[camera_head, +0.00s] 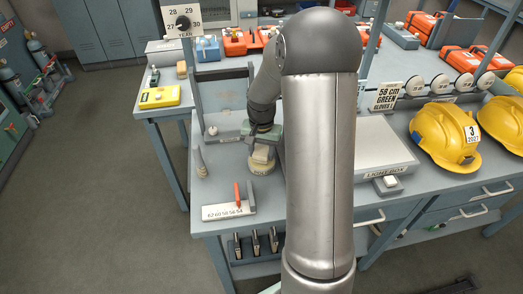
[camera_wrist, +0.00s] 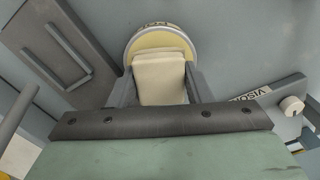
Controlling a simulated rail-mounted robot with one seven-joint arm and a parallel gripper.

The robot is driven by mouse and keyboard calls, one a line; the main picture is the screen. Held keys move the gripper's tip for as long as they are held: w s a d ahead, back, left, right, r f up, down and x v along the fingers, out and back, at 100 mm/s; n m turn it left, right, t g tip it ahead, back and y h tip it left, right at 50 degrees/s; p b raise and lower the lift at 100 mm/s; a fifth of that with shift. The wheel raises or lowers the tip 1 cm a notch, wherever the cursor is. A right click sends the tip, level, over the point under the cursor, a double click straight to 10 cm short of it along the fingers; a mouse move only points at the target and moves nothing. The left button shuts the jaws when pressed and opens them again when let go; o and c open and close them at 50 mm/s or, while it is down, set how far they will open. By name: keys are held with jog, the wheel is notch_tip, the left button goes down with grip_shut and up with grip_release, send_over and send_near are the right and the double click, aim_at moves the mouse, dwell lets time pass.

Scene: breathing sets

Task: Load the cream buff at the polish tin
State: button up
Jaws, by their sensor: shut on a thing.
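The cream buff (camera_wrist: 160,80), a pale block, sits between the two fingers of my gripper (camera_wrist: 158,90) in the wrist view. My gripper is shut on it. Beyond the buff is the polish tin (camera_wrist: 143,38), round with a pale rim, dark lettering and yellowish contents. The buff overlaps the tin's opening in this view; I cannot tell whether it touches the polish. In the head view my gripper (camera_head: 262,138) points down directly over the tin (camera_head: 262,168) on the grey bench, and the buff is hard to make out there.
A grey upright frame (camera_head: 224,95) stands behind left of the tin. A brush-like tool (camera_head: 201,163) and a numbered plate with a red marker (camera_head: 229,211) are nearby. A light box (camera_head: 372,150) and yellow helmets (camera_head: 445,135) are to the right. My arm hides the bench's middle.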

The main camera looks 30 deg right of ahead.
aim_at(262, 151)
jog(key=shift+f+b, duration=0.55)
jog(key=shift+f, duration=0.05)
dwell(1.8)
jog(key=shift+r+p, duration=2.3)
jog(key=shift+r, duration=1.3)
jog(key=w+a+f+n, duration=0.1)
jog(key=a+n, duration=0.1)
jog(key=w+a+f+n, duration=0.1)
jog(key=a+n, duration=0.1)
jog(key=n, duration=0.1)
jog(key=w+a+f+n, duration=0.1)
jog(key=a+n, duration=0.1)
jog(key=shift+w+f, duration=0.35)
jog(key=shift+n, duration=0.5)
jog(key=shift+m, duration=0.8)
jog(key=s+d+r, duration=0.1)
jog(key=d, duration=0.1)
jog(key=s+d+r+b, duration=0.1)
jog(key=d, duration=0.1)
jog(key=s+d+r, duration=0.1)
jog(key=d, duration=0.1)
jog(key=shift+s+r, duration=0.25)
jog(key=shift+s, duration=0.15)
jog(key=shift+f+b, duration=2.05)
jog(key=shift+f, duration=0.85)
